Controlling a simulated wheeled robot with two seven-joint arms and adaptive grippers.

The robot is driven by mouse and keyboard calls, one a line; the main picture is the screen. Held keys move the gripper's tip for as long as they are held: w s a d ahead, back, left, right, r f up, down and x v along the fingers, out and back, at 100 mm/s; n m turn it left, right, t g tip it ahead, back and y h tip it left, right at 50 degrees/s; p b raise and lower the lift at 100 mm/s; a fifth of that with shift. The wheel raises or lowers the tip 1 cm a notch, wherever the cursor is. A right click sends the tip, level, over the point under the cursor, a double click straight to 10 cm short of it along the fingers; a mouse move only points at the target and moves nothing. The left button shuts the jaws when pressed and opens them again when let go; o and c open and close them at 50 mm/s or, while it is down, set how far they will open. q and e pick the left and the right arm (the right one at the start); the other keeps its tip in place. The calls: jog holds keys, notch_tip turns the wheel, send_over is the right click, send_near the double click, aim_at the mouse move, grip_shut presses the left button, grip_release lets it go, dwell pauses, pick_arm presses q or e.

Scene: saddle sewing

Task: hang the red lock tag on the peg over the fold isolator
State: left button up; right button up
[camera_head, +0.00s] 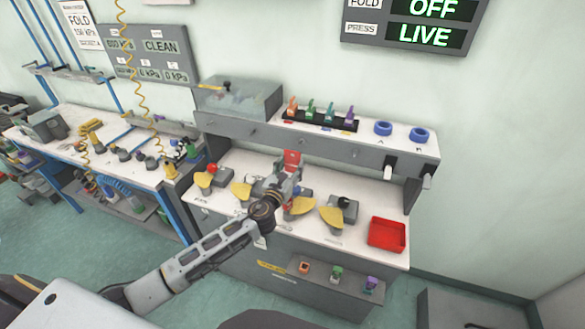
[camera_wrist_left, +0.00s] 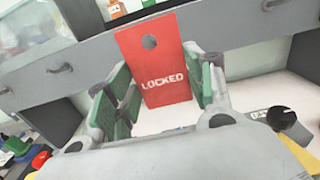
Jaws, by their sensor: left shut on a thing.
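The red lock tag (camera_head: 291,158) stands upright in my left gripper (camera_head: 286,183), in front of the grey shelf front. In the left wrist view the tag (camera_wrist_left: 163,60) shows a round hole near its top and the word LOCKED. The green-padded fingers of the left gripper (camera_wrist_left: 166,95) are shut on its lower part. Small knob-like pegs sit along the shelf front, one (camera_head: 253,130) left of the tag; the tag hangs on none. My right gripper is out of view.
Yellow-plated fixtures (camera_head: 332,217) line the white bench below. A red tray (camera_head: 387,234) lies at the bench's right. Coloured clips (camera_head: 330,112) and blue rings (camera_head: 383,128) stand on the shelf. A wall board (camera_head: 412,20) reads FOLD OFF, PRESS LIVE.

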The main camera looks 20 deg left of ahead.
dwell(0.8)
pick_arm(q)
jog(key=shift+w, duration=0.25)
jog(key=shift+w+d+f+b, duration=0.1)
jog(key=shift+w+f+b, duration=0.05)
jog(key=shift+w, duration=1.15)
jog(key=shift+w+f+b, duration=0.1)
jog(key=shift+w+b, duration=0.05)
jog(key=shift+w, duration=1.15)
jog(key=shift+w+d+f+b, duration=0.1)
jog(key=shift+w+f+b, duration=0.05)
jog(key=shift+w, duration=1.15)
jog(key=shift+w+f, duration=0.3)
jog(key=shift+w, duration=0.2)
jog(key=shift+w, duration=0.1)
